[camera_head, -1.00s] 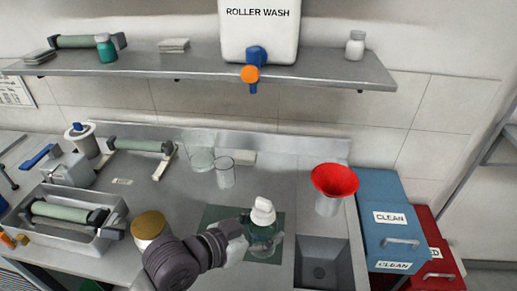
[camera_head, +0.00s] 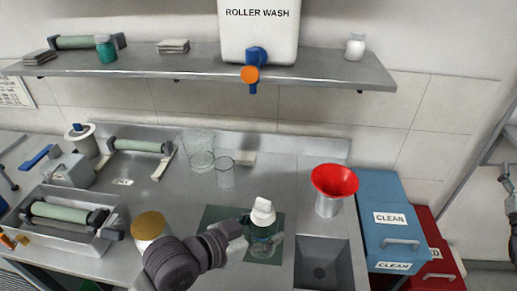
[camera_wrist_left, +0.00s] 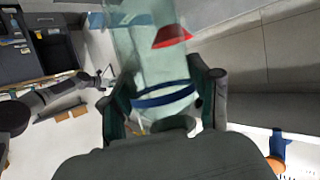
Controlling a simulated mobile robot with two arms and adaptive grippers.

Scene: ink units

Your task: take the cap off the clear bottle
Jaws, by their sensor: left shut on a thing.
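The clear bottle (camera_head: 262,244) stands on the dark green mat (camera_head: 214,216) near the front of the bench. Its white cap (camera_head: 263,211) is on top. My left gripper (camera_head: 248,240) comes in from the left and is shut on the bottle's body, below the cap. In the left wrist view the bottle (camera_wrist_left: 150,60), with a blue band, sits between the two fingers; the cap is not visible there. My right arm shows at the right edge of the head view, apart from the bottle. Its gripper (camera_wrist_left: 104,76) is small in the left wrist view; its opening is unclear.
A sink (camera_head: 320,265) lies right of the mat, with a red funnel (camera_head: 335,180) behind it. Clear beakers (camera_head: 225,175) stand behind the bottle. A gold-lidded jar (camera_head: 149,225) is beside my left arm. Blue (camera_head: 392,205) and red bins stand at the right.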

